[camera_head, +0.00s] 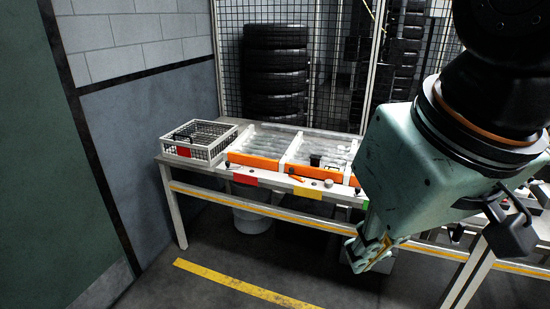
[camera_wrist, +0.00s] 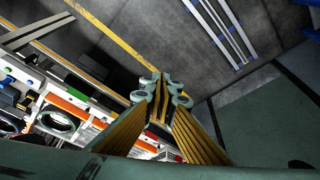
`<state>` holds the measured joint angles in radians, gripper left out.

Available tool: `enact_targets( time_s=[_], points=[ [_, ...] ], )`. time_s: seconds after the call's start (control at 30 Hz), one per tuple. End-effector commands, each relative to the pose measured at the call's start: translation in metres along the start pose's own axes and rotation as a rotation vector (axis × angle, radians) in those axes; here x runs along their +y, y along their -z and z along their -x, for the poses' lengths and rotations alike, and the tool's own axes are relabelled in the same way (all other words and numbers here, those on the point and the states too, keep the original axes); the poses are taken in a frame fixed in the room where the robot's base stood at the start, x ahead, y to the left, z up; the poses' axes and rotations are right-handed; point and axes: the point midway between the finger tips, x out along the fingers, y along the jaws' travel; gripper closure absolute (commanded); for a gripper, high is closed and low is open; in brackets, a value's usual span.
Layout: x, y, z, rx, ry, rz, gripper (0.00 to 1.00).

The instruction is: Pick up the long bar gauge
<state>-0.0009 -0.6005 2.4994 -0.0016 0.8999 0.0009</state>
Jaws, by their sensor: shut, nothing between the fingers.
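My gripper (camera_head: 370,250) hangs in front of the workbench, fingers pointing down and left, and holds nothing. In the wrist view its fingers (camera_wrist: 161,92) are shut, their tips together over the floor. I cannot single out the long bar gauge in either view. Long pale pieces lie in the orange-fronted bins (camera_head: 254,162) on the bench, but they are too small and dim to identify. My arm hides the right part of the bench in the head view.
The workbench (camera_head: 228,184) runs along the mesh fence. A white wire crate (camera_head: 215,150) stands at its left end. Stacked tyres (camera_head: 275,75) stand behind. A white bucket (camera_head: 252,222) is underneath. Floor in front is clear.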

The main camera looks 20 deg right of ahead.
Motion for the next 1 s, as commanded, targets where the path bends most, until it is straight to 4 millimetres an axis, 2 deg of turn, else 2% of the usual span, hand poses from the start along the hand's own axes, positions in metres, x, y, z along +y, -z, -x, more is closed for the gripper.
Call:
enact_targets(
  time_s=[0.4,0.87,1.0],
  points=[
    [0.0,0.0,0.0,0.0,0.0,0.0,0.99],
    [0.0,0.0,0.0,0.0,0.0,0.0,0.57],
    [0.0,0.0,0.0,0.0,0.0,0.0,0.56]
  ],
)
